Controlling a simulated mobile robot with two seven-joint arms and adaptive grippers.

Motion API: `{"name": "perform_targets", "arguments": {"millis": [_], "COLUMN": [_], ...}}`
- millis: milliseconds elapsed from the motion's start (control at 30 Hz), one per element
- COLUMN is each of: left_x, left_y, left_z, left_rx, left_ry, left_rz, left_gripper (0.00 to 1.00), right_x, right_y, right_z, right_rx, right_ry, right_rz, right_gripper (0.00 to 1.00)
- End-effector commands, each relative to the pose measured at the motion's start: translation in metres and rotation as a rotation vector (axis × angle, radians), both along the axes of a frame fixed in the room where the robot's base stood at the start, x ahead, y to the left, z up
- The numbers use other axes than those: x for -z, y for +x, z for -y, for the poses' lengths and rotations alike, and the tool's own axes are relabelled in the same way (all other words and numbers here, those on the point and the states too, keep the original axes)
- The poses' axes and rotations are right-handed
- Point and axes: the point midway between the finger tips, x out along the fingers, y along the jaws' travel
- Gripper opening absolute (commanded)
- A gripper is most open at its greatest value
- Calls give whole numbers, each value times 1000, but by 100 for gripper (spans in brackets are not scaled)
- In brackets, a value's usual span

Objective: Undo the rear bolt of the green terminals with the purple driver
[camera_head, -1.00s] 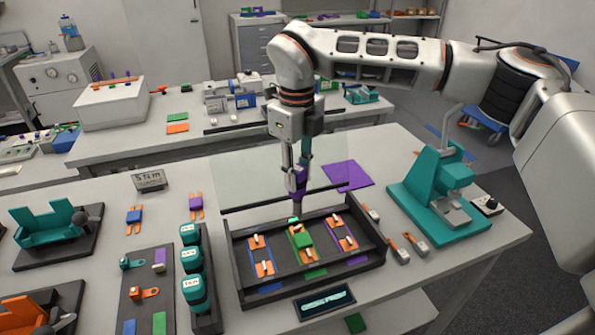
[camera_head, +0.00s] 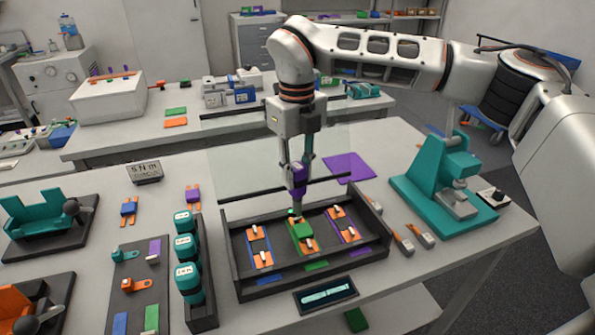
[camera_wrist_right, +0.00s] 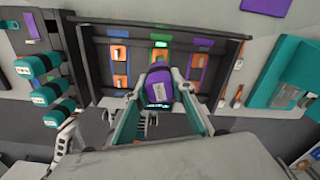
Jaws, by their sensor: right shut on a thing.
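My right gripper (camera_head: 298,168) is shut on the purple driver (camera_head: 298,178) and holds it upright, shaft down, over the rear of the tray. The driver's tip is at the rear end of the green terminals (camera_head: 302,238); I cannot tell whether it sits on the rear bolt, which the tip hides. A pale front bolt (camera_head: 306,237) shows on the green terminals. A small green light (camera_head: 291,212) glows beside the tip. In the right wrist view the purple driver (camera_wrist_right: 158,86) stands between my fingers and covers part of the green terminals' column. My left gripper is not in view.
The black tray (camera_head: 233,268) also holds blue terminals (camera_head: 258,250) and purple terminals (camera_head: 348,228). A clear screen (camera_head: 240,165) stands behind it. Teal drivers (camera_head: 186,247) stand in a rack at left; a teal press (camera_head: 430,180) stands at right.

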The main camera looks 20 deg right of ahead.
Motion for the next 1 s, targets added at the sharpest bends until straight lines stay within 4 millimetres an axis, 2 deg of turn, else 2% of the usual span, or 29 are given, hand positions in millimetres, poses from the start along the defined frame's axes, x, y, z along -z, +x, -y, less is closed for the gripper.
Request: {"name": "perform_targets", "arguments": {"millis": [400,1000], "left_x": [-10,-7], "left_y": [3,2], "left_z": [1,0], "left_rx": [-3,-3], "left_ry": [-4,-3], "left_rz": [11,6], "left_gripper": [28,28], "right_x": [0,6], "right_y": [0,0], "right_z": [0,0], "right_rx": [-1,-1], "right_ry": [0,1], "right_rz": [1,1], "right_gripper": [0,0]}}
